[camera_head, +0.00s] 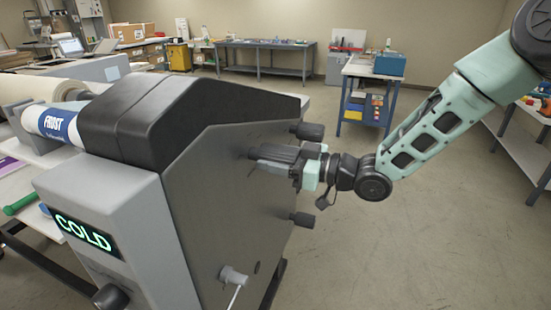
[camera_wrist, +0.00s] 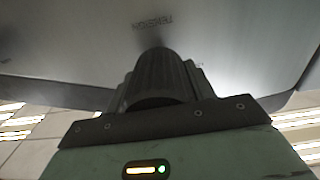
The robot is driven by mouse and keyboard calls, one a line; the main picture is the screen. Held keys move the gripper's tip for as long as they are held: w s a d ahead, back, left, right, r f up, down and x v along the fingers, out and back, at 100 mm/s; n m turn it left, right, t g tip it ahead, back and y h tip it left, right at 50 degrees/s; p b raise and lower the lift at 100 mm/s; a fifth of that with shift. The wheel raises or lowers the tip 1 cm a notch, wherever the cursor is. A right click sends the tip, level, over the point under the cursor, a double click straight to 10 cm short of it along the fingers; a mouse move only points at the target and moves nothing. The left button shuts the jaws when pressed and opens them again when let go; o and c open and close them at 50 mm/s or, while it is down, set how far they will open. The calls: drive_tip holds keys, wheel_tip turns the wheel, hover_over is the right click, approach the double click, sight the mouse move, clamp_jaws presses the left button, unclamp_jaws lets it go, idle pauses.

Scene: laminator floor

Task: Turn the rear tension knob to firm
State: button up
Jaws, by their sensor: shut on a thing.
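The laminator's grey side panel (camera_head: 215,170) faces my arm. My gripper (camera_head: 268,155) points at it from the right, close to the panel, and is shut on a dark knob that it hides in the head view. In the wrist view this dark ribbed knob (camera_wrist: 160,75) sits between the fingers, against the panel.
A lit display (camera_head: 85,236) on the laminator's front reads COLD. A small grey crank (camera_head: 234,275) sits low on the side panel. A white roll marked FROST (camera_head: 52,124) lies at the left. Workbenches stand behind; the floor (camera_head: 400,230) to the right is clear.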

drive_tip(key=shift+m, duration=1.3)
drive_tip(key=shift+f+m, duration=0.1)
drive_tip(key=shift+m, duration=0.2)
drive_tip(key=o, duration=1)
drive_tip(key=shift+c, duration=0.2)
drive_tip(key=shift+d, duration=0.1)
drive_tip(key=b+v, duration=0.4)
drive_tip(key=v, duration=1.3)
drive_tip(key=shift+d+b, duration=0.15)
drive_tip(key=shift+b, duration=0.15)
